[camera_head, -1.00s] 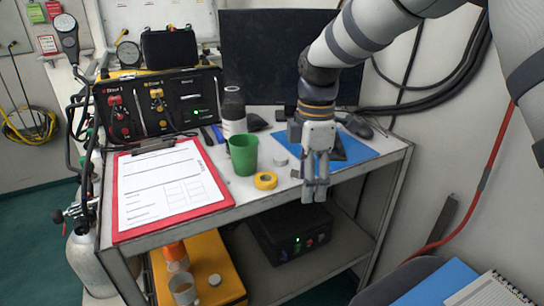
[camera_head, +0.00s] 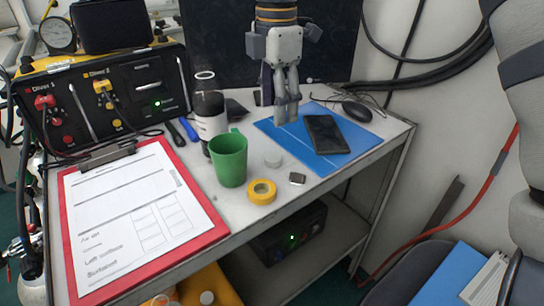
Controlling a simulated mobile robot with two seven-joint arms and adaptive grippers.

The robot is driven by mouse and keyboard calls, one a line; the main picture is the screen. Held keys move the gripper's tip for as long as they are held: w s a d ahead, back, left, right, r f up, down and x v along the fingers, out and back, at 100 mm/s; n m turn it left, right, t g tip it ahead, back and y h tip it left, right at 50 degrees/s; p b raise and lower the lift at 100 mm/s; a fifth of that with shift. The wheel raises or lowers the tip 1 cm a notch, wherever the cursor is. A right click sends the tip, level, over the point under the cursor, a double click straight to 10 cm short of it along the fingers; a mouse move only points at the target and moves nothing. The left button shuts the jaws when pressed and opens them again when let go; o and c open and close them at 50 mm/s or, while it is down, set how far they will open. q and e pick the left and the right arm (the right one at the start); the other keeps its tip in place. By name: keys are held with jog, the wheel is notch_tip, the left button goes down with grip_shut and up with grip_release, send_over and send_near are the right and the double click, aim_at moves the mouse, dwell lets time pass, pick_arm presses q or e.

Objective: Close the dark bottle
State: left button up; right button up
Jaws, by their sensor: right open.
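The dark bottle (camera_head: 209,122) stands upright on the table behind the green cup (camera_head: 230,160). It has a black upper body, a pale lower band and a narrow top with a light rim; I cannot tell whether a lid sits on it. A small pale round disc (camera_head: 272,160), possibly a cap, lies right of the cup at the edge of the blue folder. My right gripper (camera_head: 287,112) points down over the blue folder, right of the bottle and apart from it. It is open, with nothing seen between its fingers. My left gripper is not in view.
A yellow tape roll (camera_head: 262,192) and a small metallic piece (camera_head: 297,179) lie near the front edge. A phone (camera_head: 327,134) lies on the blue folder (camera_head: 348,154), a mouse (camera_head: 357,111) behind. A red clipboard (camera_head: 70,240) and the air panel (camera_head: 105,95) fill the left.

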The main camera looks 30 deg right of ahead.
send_over(273, 157)
jog(key=f, duration=0.6)
jog(key=shift+w+d, duration=0.15)
jog(key=shift+d, duration=0.15)
jog(key=f, duration=0.5)
jog(key=shift+a+f, duration=0.1)
jog(key=shift+a, duration=0.2)
jog(key=shift+c, duration=0.5)
jog(key=c, duration=0.7)
